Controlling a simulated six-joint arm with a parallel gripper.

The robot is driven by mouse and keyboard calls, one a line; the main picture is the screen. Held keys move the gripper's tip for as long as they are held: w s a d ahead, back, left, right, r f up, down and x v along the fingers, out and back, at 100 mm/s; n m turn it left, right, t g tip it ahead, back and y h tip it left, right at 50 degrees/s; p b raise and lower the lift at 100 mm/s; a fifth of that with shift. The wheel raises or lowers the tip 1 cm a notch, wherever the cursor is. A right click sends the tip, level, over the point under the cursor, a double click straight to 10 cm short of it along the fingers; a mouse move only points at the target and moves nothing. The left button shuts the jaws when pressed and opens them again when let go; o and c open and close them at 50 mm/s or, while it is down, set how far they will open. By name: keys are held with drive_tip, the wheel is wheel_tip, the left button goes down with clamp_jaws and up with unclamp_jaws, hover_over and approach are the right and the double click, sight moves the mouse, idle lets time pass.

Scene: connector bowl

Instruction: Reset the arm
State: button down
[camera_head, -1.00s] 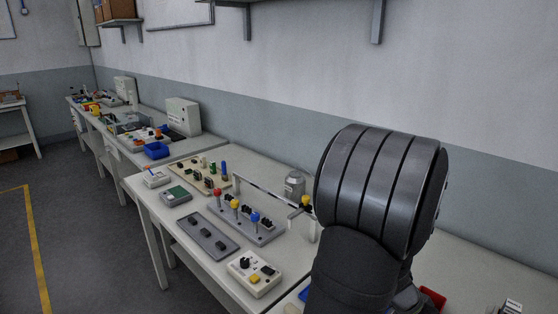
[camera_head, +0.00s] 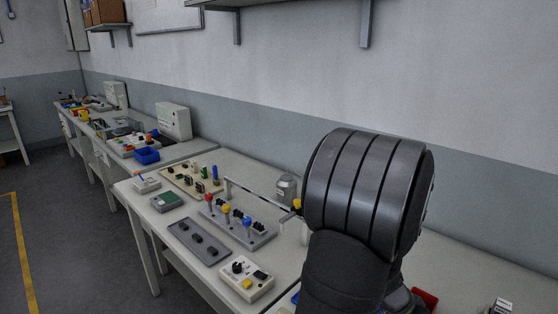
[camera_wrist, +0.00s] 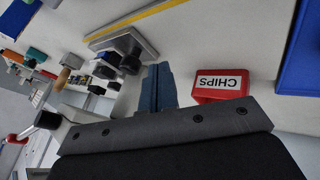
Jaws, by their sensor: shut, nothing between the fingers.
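In the head view my arm (camera_head: 362,195) rises at the right of the workbench as a large dark ribbed link. It hides part of the bench behind it, and my gripper is not visible there. In the wrist view my gripper (camera_wrist: 157,86) shows as two blue-grey fingers pressed together, with nothing between them. The fingers are beside a red box (camera_wrist: 222,94) labelled CHIPS, which appears upside down to their right. I cannot tell the height of the fingers above the bench.
A blue bin (camera_wrist: 302,55) is at the right in the wrist view. Shelves hang on the wall above.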

drive_tip(key=w+f+v, duration=0.1)
drive_tip(key=v, duration=0.9)
drive_tip(key=x, duration=0.8)
drive_tip(key=shift+s+f, duration=0.1)
drive_tip(key=shift+f, duration=0.15)
drive_tip(key=s+d, duration=0.2)
drive_tip(key=s, duration=0.1)
drive_tip(key=shift+s+d+f, duration=0.1)
drive_tip(key=shift+s+d, duration=0.2)
drive_tip(key=shift+d, duration=0.1)
drive_tip(key=w+a, duration=1.2)
drive_tip(key=w, duration=0.1)
drive_tip(key=shift+w+a, duration=0.2)
drive_tip(key=v, duration=1)
drive_tip(key=shift+w+a, duration=0.15)
drive_tip(key=shift+w, duration=0.15)
